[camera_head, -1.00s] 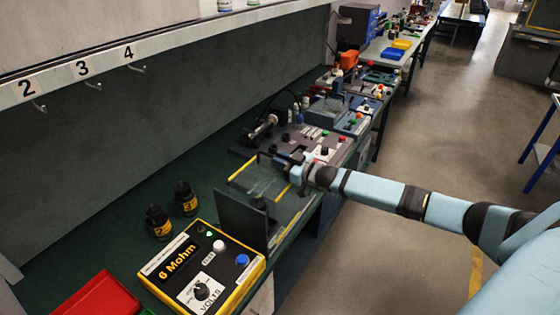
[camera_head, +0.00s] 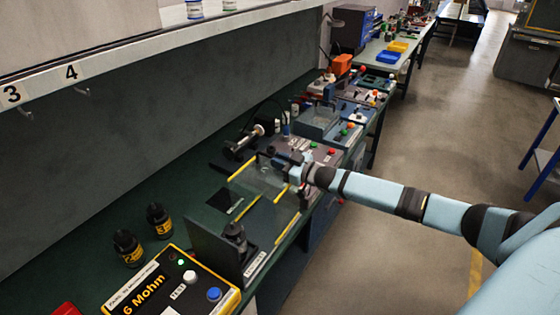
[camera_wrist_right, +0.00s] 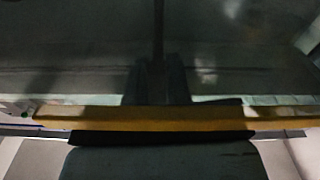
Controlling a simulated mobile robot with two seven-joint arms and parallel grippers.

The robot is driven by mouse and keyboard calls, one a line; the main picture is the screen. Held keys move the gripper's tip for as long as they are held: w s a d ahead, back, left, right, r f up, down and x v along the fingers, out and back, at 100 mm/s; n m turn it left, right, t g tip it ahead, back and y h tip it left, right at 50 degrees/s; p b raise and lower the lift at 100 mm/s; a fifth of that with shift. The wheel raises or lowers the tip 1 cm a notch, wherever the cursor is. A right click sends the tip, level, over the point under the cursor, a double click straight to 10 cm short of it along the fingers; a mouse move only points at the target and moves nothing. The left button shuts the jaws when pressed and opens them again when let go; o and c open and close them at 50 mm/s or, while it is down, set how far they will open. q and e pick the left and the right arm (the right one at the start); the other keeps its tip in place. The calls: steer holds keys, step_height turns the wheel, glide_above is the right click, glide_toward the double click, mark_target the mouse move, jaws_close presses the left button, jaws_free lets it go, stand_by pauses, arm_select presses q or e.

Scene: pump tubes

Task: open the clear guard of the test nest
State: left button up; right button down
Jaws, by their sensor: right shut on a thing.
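The test nest (camera_head: 225,242) stands on the bench in the head view, with a dark upright plate and a black knob at its near end. Its clear guard (camera_head: 262,184) is a see-through panel with yellow edge strips, and it looks tilted up over the nest; its exact angle is hard to tell. My right gripper (camera_head: 272,158) is at the guard's far end, shut on the guard. In the right wrist view a yellow strip (camera_wrist_right: 160,119) crosses in front of the dark gripper parts; the grasp itself is dark and unclear. My left gripper is out of view.
A yellow-edged meter (camera_head: 180,282) sits nearest, with two black bottles (camera_head: 158,220) beside it. Dark fixtures with coloured buttons (camera_head: 345,130) stand beyond the nest. A back wall with hooks bounds the left. The aisle floor at right is open.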

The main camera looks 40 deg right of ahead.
steer(key=shift+a, duration=0.1)
steer(key=c, duration=1.2)
jaws_free()
steer(key=shift+o, duration=0.2)
steer(key=shift+s, duration=0.1)
steer(key=shift+s+r+p, duration=0.1)
steer(key=shift+s+p, duration=0.15)
steer(key=shift+p, duration=0.05)
steer(key=p+v, duration=0.5)
steer(key=v, duration=0.8)
steer(key=shift+s, duration=0.1)
